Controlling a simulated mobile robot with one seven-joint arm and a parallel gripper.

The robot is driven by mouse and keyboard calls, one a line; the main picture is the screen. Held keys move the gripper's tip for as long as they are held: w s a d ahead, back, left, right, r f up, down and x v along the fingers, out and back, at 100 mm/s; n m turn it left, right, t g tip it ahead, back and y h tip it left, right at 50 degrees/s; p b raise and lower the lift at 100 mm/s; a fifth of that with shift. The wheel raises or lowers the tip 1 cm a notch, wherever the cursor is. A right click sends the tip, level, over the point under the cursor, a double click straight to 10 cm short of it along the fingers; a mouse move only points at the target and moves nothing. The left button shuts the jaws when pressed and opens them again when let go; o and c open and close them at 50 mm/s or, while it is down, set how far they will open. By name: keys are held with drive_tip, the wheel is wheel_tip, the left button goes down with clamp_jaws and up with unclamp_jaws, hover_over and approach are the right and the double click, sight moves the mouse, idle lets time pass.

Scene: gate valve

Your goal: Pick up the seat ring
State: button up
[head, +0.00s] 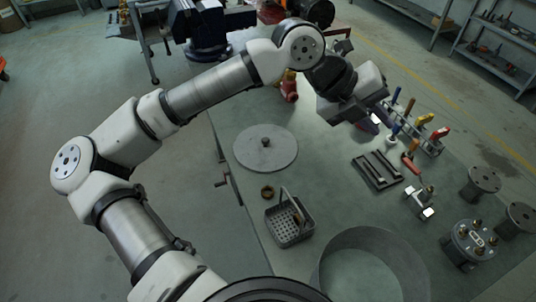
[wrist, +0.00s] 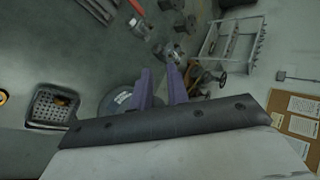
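In the wrist view a yellow ring (wrist: 3,97) is cut by the left edge, beside the basket (wrist: 42,112). My gripper (wrist: 161,76) has its two purple fingers apart with nothing visible between them. In the head view my gripper is raised over the far right part of the bench, well away from the ring; its fingertips are hard to make out there.
A tool rack (head: 425,140) with coloured handles, a dark slotted tray (head: 377,170) and several flanged metal parts (head: 484,182) stand to the right. A large round tub (head: 372,262) is at the front. Bare bench surrounds the ring.

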drive_tip(key=w+a+f+n+y, duration=0.4)
drive_tip(key=w+a+f+y, duration=0.15)
drive_tip(key=a+f, duration=0.4)
drive_tip(key=n+y+b, duration=0.2)
drive_tip(key=y, duration=0.2)
hover_over(272, 189)
drive_tip(key=shift+t, duration=0.3)
drive_tip(key=f, duration=1.3)
drive_tip(key=shift+w+f, duration=0.2)
drive_tip(key=shift+f, duration=0.1)
drive_tip(key=shift+s+f+b, duration=0.15)
drive_tip(key=shift+f+b, duration=0.5)
drive_tip(key=shift+f, duration=2.25)
drive_tip(key=shift+c, duration=0.5)
clamp_jaws()
